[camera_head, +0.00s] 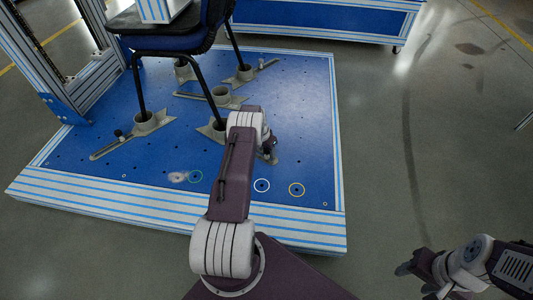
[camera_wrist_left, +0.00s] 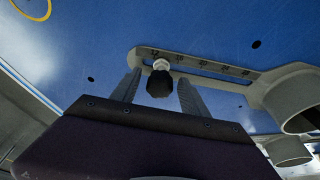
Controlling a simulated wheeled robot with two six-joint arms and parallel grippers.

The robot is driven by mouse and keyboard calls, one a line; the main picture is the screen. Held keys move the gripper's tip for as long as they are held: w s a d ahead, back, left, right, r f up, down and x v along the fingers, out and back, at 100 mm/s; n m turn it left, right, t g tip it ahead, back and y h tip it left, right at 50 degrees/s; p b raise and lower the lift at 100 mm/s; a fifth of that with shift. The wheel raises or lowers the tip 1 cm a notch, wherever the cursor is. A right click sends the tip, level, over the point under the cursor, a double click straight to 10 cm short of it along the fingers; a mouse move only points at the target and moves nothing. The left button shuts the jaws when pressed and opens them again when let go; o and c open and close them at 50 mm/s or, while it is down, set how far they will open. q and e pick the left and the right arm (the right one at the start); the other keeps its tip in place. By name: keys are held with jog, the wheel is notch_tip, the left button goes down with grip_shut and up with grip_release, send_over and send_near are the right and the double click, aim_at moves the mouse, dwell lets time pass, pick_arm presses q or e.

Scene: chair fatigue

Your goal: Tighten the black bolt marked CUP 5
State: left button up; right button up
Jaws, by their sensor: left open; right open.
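In the left wrist view a black bolt knob (camera_wrist_left: 160,86) on a pale collar stands at the end of a slotted metal bar (camera_wrist_left: 205,65) with a number scale. My left gripper (camera_wrist_left: 160,77) is open, with one finger on each side of the knob and gaps visible. The bar joins a grey cup (camera_wrist_left: 300,98). No CUP 5 marking is legible. In the head view my left arm covers most of this cup, and the left gripper (camera_head: 269,152) is only partly seen. My right gripper (camera_head: 416,280) is open and empty over the floor at lower right.
A blue platform (camera_head: 120,180) with holes and coloured rings carries several grey cups and slotted bars. A striped frame (camera_head: 55,75) rises at left. Floor at right is clear.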

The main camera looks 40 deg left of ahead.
pick_arm(q)
jog(key=shift+d+r+n+p, duration=0.1)
jog(key=shift+r+n+p, duration=0.15)
jog(key=shift+n, duration=0.45)
jog(key=shift+f+n+y, duration=0.1)
jog(key=shift+n+y, duration=0.2)
jog(key=shift+n, duration=0.3)
jog(key=shift+f+n, duration=0.1)
jog(key=shift+n, duration=0.4)
jog(key=shift+n+y, duration=0.3)
jog(key=shift+n, duration=0.5)
jog(key=shift+n+g+y, duration=0.3)
jog(key=shift+n, duration=0.9)
jog(key=shift+c, duration=0.3)
